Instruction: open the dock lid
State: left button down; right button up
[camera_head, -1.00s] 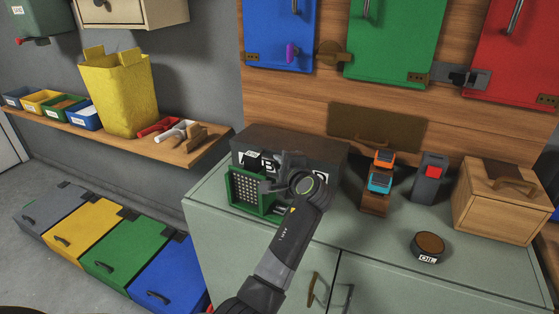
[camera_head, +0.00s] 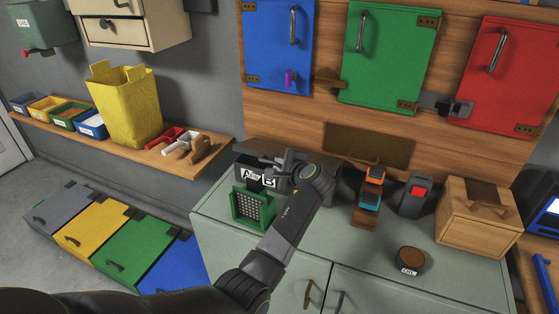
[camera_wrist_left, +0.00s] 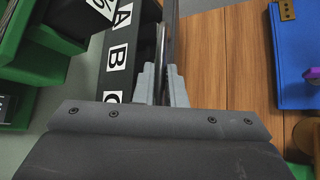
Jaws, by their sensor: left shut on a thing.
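The dock is a dark grey box (camera_head: 243,172) on the green-grey cabinet, with white letter labels on its front and a green grid panel (camera_head: 253,206) before it. Its dark top (camera_head: 262,145) shows behind my gripper; I cannot tell how far the lid stands open. In the left wrist view, a dark strip (camera_wrist_left: 122,62) carries the labels A, B and part of another. My left gripper (camera_head: 274,160) is at the top front of the dock. In the left wrist view its fingers (camera_wrist_left: 162,70) are closed on a thin upright bar (camera_wrist_left: 161,42), probably the lid's handle. My right gripper is out of view.
Blue (camera_head: 279,45), green and red doors hang behind. The cabinet's front middle is clear.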

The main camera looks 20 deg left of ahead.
pick_arm(q)
jog(key=r+p, duration=0.1)
jog(key=w+r+g+p, duration=0.1)
jog(key=r+p, duration=0.1)
jog(key=shift+w+m, duration=0.1)
jog(key=shift+m, duration=0.2)
jog(key=shift+w+r+p, duration=0.45)
jog(key=shift+r+p, duration=0.2)
jog(key=shift+r, duration=0.05)
jog(key=c, duration=1.5)
grip_release()
